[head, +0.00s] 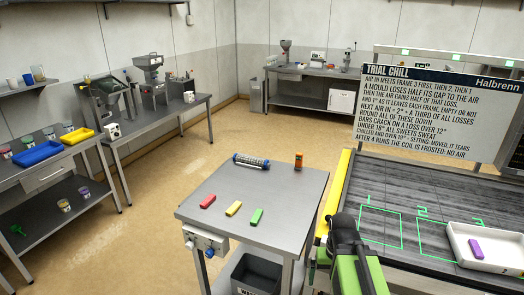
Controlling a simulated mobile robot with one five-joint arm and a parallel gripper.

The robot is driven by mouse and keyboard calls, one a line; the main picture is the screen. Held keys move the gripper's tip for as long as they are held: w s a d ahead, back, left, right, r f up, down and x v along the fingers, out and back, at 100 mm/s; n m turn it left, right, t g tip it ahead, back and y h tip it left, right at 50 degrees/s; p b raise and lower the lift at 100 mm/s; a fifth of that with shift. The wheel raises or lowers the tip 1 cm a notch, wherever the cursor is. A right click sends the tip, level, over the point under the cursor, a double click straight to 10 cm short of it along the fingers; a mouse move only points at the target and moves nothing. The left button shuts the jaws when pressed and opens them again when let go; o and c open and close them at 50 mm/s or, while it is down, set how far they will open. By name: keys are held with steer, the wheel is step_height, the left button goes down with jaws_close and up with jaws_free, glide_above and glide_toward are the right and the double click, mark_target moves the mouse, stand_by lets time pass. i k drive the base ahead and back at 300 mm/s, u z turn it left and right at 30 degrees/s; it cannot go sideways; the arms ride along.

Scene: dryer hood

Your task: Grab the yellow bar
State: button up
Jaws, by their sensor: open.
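The yellow bar (233,208) lies flat on the steel table (285,193) in the head view, between a red bar (208,201) on its left and a green bar (257,216) on its right. The three bars lie apart from each other near the table's front part. Part of my green and black arm shows at the bottom, right of the table and away from the yellow bar. I cannot make out my gripper's fingers. Nothing touches the yellow bar.
At right, a dark conveyor (385,195) carries a white tray (456,235) with a purple bar (476,249). A sign (440,95) rises behind it. A dark bin (257,275) sits below the table.

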mark_target(237, 205)
steer(key=z, duration=0.3)
steer(key=k, duration=0.4)
steer(key=u, duration=1.4)
steer(key=i, duration=1.1)
steer(key=u, duration=0.65)
steer(key=i, duration=0.75)
steer(key=u, duration=0.05)
